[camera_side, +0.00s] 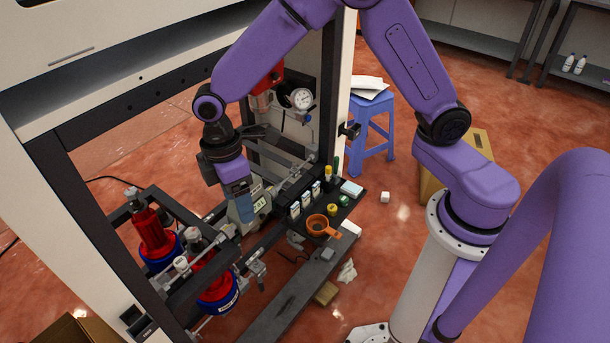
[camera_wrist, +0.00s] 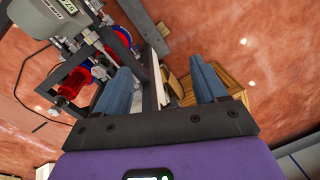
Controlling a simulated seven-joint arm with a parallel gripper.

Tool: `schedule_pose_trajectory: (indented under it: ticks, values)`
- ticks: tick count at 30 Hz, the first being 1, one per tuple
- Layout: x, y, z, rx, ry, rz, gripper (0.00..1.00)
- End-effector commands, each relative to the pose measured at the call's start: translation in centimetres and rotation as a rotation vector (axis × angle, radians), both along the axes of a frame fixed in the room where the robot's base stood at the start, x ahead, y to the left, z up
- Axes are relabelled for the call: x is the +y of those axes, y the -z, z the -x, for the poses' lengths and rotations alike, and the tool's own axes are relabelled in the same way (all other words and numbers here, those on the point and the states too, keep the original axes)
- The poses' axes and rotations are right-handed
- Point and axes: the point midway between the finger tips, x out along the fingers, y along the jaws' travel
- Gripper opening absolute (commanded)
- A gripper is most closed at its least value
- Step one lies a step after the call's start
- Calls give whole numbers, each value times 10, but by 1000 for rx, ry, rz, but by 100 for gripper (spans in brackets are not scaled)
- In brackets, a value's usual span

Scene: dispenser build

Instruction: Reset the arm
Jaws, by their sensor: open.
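My gripper (camera_wrist: 160,66) shows its two blue fingers spread wide apart in the wrist view, with nothing held between them. In the side view my gripper (camera_side: 238,188) points down inside the machine frame, close to a grey device with a small display (camera_side: 250,205); the arm overlaps it, so I cannot tell whether they touch. In the wrist view the device (camera_wrist: 45,22) stands at the upper left, beyond the left finger. Red cylinders with blue bases (camera_side: 152,236) stand at the frame's lower left.
A dark shelf (camera_side: 290,290) with an orange cup (camera_side: 319,226), small bottles and boxes lies right of my gripper. A pressure gauge (camera_side: 302,98) hangs behind. A blue stool (camera_side: 372,125) and a cardboard box (camera_side: 470,145) stand on the open red floor.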

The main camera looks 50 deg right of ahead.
Motion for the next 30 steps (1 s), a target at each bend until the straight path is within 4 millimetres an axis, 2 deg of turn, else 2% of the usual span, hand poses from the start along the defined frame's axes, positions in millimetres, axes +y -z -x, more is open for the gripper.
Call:
schedule_pose_trajectory:
  ticks: [1, 3, 9, 13, 18, 24, 30]
  values:
    - [-7, -15, 15, -11, 3, -2, 71]
    - [-18, -30, 36, -22, 13, 0, 71]
    - [-55, -65, 97, -52, 40, 1, 71]
    - [-85, -80, 135, -71, 60, -2, 71]
    - [-125, -89, 179, -95, 83, -9, 71]
    - [-157, -89, 208, -110, 104, -13, 71]
    - [-165, -88, 215, -114, 109, -15, 71]
